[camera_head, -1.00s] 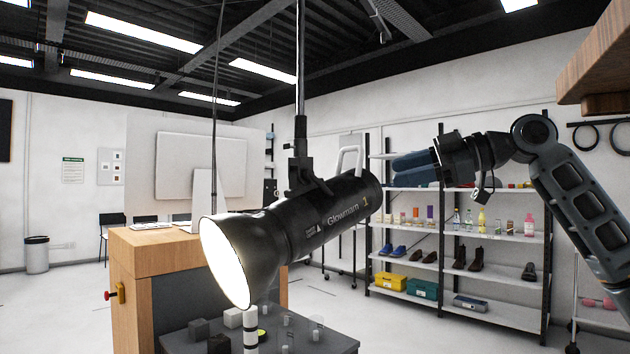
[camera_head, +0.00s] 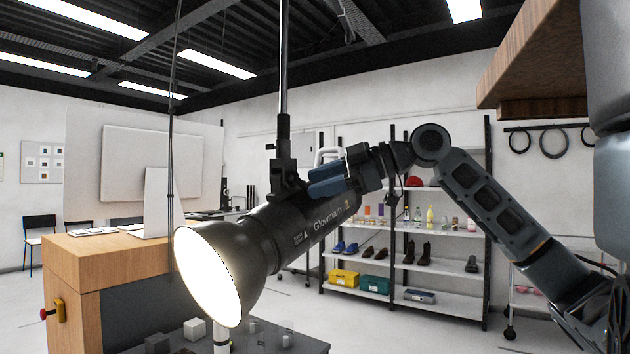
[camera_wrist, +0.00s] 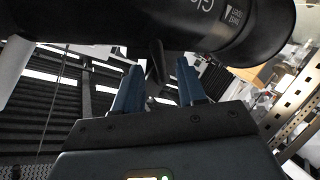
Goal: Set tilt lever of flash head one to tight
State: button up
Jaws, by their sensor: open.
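Flash head one (camera_head: 310,222) is a black lamp marked "Glowmarn 1" with a lit reflector, hanging by a tilt bracket (camera_head: 287,180) from a vertical pole. In the wrist view, the flash head (camera_wrist: 150,14) fills the top. My gripper (camera_head: 312,181) is beside the bracket, over the lamp's near side. Its blue fingers are open, and the wrist view shows the gripper (camera_wrist: 158,70) from behind. A dark stem, which looks like the tilt lever (camera_wrist: 156,58), shows between the fingers near their tips. I cannot tell its setting or whether a finger touches it.
A hanging cable (camera_head: 171,130) runs down left of the lamp. A wooden desk (camera_head: 75,262) stands at the left, and a dark table (camera_head: 300,345) with small blocks lies below. Shelves (camera_head: 455,232) stand behind. A wooden overhead shelf (camera_head: 535,70) juts in at upper right.

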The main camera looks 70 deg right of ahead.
jog(key=shift+w+f, duration=0.25)
jog(key=shift+w, duration=0.4)
grip_shut()
